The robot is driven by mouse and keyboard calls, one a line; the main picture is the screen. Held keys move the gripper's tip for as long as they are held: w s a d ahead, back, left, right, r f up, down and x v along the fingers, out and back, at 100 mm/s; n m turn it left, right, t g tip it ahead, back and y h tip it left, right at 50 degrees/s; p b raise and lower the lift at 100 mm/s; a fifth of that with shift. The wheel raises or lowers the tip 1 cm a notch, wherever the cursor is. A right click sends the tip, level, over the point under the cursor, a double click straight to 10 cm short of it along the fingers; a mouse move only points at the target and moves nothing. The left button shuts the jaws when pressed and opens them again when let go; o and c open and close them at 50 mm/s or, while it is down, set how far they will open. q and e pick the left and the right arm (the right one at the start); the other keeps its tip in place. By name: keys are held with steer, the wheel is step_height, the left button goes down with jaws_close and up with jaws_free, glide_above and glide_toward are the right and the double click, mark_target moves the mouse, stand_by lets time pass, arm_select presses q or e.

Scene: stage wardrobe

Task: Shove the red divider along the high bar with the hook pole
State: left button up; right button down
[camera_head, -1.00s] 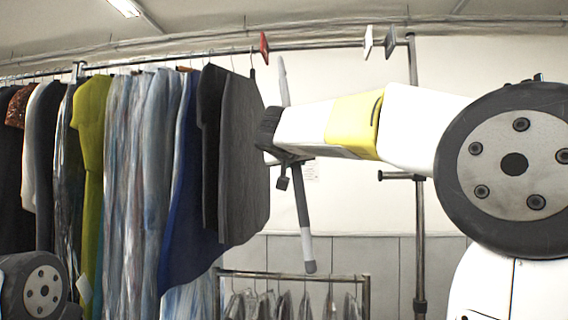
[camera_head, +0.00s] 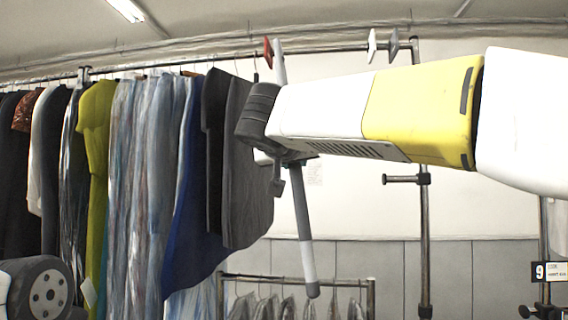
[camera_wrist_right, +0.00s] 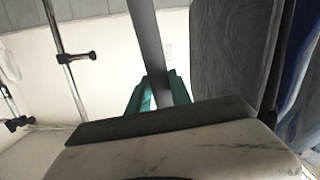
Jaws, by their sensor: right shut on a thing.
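The red divider (camera_head: 268,52) hangs on the high bar (camera_head: 325,48), just right of the packed clothes. The hook pole (camera_head: 303,225) stands nearly upright, leaning slightly, with its pale upper end beside the red divider on its right. They look very close; I cannot tell whether they touch. My right gripper (camera_head: 287,161) is shut on the pole, partly hidden behind my wrist. In the right wrist view, its teal fingers (camera_wrist_right: 155,92) close around the grey pole (camera_wrist_right: 148,45). My left gripper is out of view; part of my left arm shows at bottom left.
Clothes (camera_head: 150,150) crowd the bar's left part, a dark grey garment (camera_head: 245,190) nearest the pole. A white divider (camera_head: 372,45) and a grey one (camera_head: 394,44) hang farther right, before the rack post (camera_head: 424,240). Between them and the red divider the bar is bare. A lower rack (camera_head: 300,278) stands below.

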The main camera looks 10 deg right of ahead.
steer(key=f+v, duration=0.1)
steer(key=v, duration=1.1)
steer(key=shift+s+f, duration=0.25)
stand_by(0.7)
